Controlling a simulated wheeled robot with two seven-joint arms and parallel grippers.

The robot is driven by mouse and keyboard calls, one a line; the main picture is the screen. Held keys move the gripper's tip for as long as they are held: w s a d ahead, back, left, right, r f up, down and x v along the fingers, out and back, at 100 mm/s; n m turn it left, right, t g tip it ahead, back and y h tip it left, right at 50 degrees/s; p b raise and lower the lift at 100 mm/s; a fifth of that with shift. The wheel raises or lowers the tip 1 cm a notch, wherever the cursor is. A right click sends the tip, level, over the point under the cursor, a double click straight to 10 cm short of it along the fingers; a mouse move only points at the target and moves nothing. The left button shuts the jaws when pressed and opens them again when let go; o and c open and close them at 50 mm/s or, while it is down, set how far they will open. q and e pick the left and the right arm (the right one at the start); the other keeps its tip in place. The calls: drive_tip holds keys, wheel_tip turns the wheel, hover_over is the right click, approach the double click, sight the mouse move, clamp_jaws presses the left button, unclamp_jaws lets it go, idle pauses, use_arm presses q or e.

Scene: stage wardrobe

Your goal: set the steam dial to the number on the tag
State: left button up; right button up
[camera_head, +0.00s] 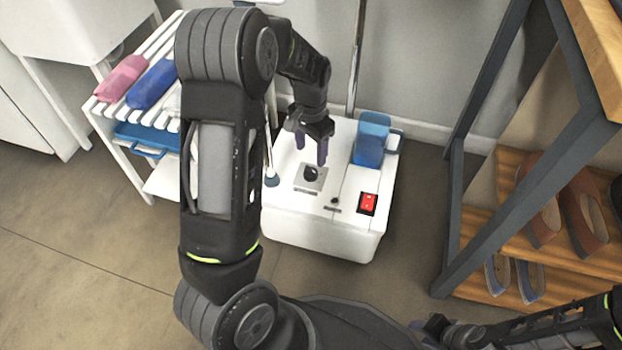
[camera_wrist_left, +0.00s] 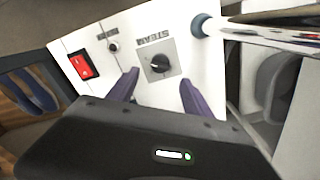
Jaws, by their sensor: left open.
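The steam dial (camera_head: 311,174) is a black round knob on a grey square plate, on top of the white steamer (camera_head: 315,228). In the left wrist view the dial (camera_wrist_left: 159,64) has a light pointer mark and a label beside it; the setting is too small to read. My left gripper (camera_head: 312,150) is open and empty, just above the dial. Its two purple fingers (camera_wrist_left: 160,78) show either side of the dial, apart from it. My right gripper (camera_head: 436,326) is at the bottom right of the head view, far from the steamer; its jaws are unclear. No readable number tag shows.
The steamer also has a red switch (camera_head: 368,202), a small knob (camera_head: 335,199), a blue tank (camera_head: 371,140) and an upright pole (camera_head: 356,60). A white rack (camera_head: 108,107) with pink and blue items stands left. A shoe shelf (camera_head: 520,250) stands right.

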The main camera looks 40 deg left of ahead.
sight(311, 169)
use_arm(q)
drive_tip(key=shift+r, duration=0.1)
wheel_tip(311, 169, down, 7)
drive_tip(key=b, duration=0.3)
drive_tip(key=shift+r, duration=0.15)
drive_tip(key=shift+f, duration=0.65)
drive_tip(key=shift+c, duration=0.5)
clamp_jaws()
